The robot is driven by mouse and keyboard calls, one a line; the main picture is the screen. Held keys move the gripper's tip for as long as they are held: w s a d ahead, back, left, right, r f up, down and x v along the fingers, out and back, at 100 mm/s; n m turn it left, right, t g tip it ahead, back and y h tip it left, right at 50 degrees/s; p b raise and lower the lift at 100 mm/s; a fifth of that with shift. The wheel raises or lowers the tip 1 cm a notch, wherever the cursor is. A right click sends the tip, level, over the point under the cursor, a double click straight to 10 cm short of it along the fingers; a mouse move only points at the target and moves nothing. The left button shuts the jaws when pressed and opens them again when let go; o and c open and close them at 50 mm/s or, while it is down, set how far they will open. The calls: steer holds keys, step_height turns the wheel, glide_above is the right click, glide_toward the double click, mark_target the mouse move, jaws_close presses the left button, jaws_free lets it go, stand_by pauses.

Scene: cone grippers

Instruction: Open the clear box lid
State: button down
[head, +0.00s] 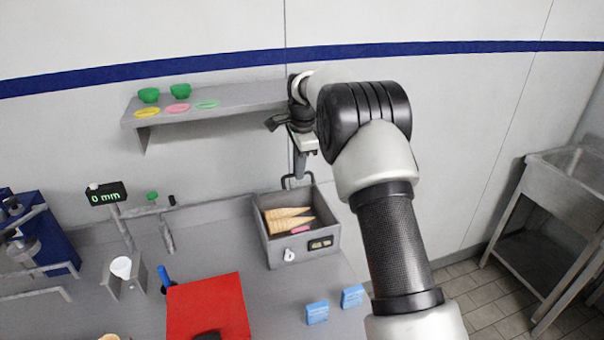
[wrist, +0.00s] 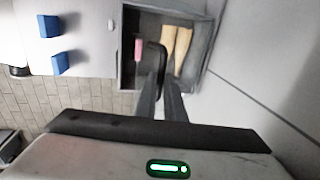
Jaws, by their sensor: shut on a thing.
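A grey box (head: 266,236) stands on the counter with its top showing uncovered, holding tan cones (head: 288,220) and a pink item (head: 300,229). The box (wrist: 128,70) and cones (wrist: 178,45) also show in the wrist view. A dark curved handle (head: 284,181) is above the box's back edge; it also shows in the wrist view (wrist: 158,50). The clear lid itself is hard to make out. My gripper (head: 301,172) points down behind the box, shut on the handle. Its two fingers (wrist: 160,90) are around the handle's end in the wrist view.
Two small blue boxes (head: 317,313) (head: 352,296) lie in front of the box. A red board (head: 208,310) lies front left. A metal sink (head: 570,170) stands at the right.

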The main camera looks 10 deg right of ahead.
steer(key=shift+w+a+f, duration=0.15)
steer(key=shift+w+f, duration=0.05)
steer(key=shift+w, duration=0.05)
steer(key=c, duration=2.2)
jaws_free()
steer(key=shift+f, duration=0.1)
steer(key=o, duration=0.4)
steer(key=shift+w+f, duration=0.2)
steer(key=shift+w, duration=0.2)
steer(key=shift+c, duration=0.2)
steer(key=shift+s+r, duration=0.2)
